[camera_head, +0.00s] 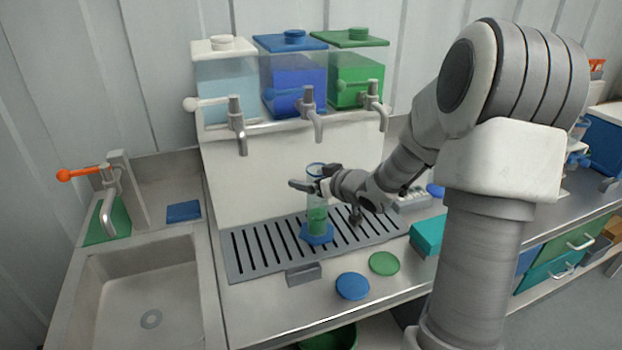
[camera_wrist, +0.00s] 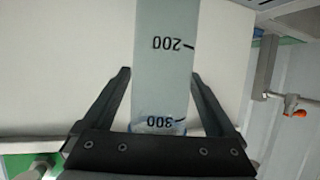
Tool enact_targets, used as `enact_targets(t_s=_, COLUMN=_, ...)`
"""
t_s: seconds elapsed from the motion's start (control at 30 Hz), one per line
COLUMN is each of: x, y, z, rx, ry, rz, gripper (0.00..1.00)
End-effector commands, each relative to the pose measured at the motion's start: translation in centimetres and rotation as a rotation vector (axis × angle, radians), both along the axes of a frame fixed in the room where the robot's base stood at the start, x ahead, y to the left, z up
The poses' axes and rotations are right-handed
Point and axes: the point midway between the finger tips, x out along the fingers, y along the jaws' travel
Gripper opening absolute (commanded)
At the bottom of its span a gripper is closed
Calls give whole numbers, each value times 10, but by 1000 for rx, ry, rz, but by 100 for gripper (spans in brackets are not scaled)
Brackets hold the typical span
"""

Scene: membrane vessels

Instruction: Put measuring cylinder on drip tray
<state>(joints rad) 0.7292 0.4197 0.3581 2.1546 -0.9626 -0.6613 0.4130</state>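The measuring cylinder (camera_head: 317,216) is a clear, upright tube with green liquid, a blue rim and a blue foot. Its foot appears to rest on the slotted drip tray (camera_head: 262,262), right of the tray's middle, below the taps. My gripper (camera_head: 308,186) is at the upper part of the cylinder. In the wrist view the cylinder (camera_wrist: 165,85), with its 200 and 300 marks upside down, stands between the two fingers of my gripper (camera_wrist: 162,76). A narrow gap shows beside the left finger; the right fingertip overlaps the tube's edge. The fingers look open.
Three tanks, pale (camera_head: 226,75), blue (camera_head: 293,82) and green (camera_head: 355,80), stand above with taps overhanging the tray. A blue disc (camera_head: 352,286) and a green disc (camera_head: 384,263) lie in front. A sink (camera_head: 150,290) is left; a teal box (camera_head: 427,236) is right.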

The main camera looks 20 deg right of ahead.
Motion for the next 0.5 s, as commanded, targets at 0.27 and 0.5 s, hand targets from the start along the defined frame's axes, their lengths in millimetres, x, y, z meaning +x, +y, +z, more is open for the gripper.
enact_targets(t_s=0.27, x=-4, y=-1, z=6, rx=-1, ry=0, rz=-1, gripper=92)
enact_targets(t_s=0.5, x=-45, y=-13, z=26, rx=-3, ry=-1, rz=-3, gripper=92)
